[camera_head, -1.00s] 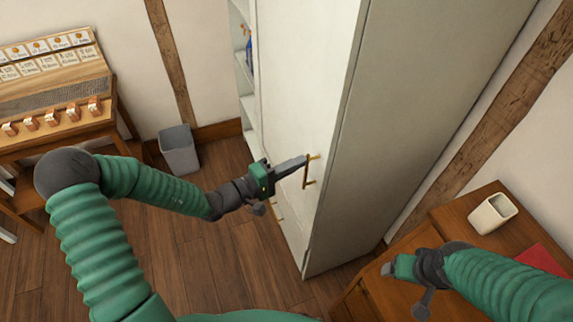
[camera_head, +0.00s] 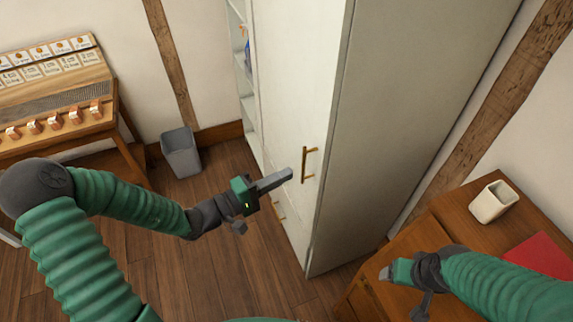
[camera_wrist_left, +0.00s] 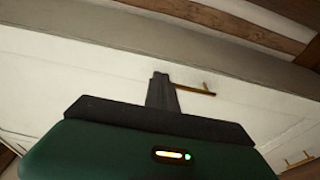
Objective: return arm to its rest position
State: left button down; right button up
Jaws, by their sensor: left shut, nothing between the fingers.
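My left arm (camera_head: 130,205) is green and ribbed and reaches in from the left. Its gripper (camera_head: 289,174) is shut and empty, in front of the tall white wardrobe, a short way left of the brass handle (camera_head: 306,165) and apart from it. In the left wrist view the shut fingers (camera_wrist_left: 160,76) show with the brass handle (camera_wrist_left: 195,89) beyond them. My right gripper (camera_head: 385,273) shows at the lower right, over the wooden desk; its finger state is too small to tell.
The wardrobe (camera_head: 400,130) fills the middle, with open shelves at its left. A grey bin (camera_head: 181,153) stands on the floor by the wall. A wooden stand (camera_head: 50,95) with cards is at left. The desk (camera_head: 445,215) holds a cream cup (camera_head: 493,203) and a red item (camera_head: 540,255).

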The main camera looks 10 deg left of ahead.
pick_arm(q)
jog(key=s+d+f+m+g+h, duration=0.1)
jog(key=s+d+f+m+g, duration=0.35)
jog(key=s+d+g, duration=0.5)
jog(key=s+a+f+m+g+y, duration=0.35)
jog(key=s+f, duration=0.25)
jog(key=s, duration=0.4)
jog(key=s+a+f+g+y, duration=0.1)
jog(key=s+a+f+y, duration=0.1)
jog(key=a+y, duration=0.4)
jog(key=w+a+r+m+t+y, duration=0.1)
jog(key=w+a+r+t+y, duration=0.2)
jog(key=w+a, duration=0.3)
jog(key=shift+a+r+m+y, duration=0.15)
jog(key=shift+r+m+y, duration=0.2)
jog(key=shift+r, duration=0.15)
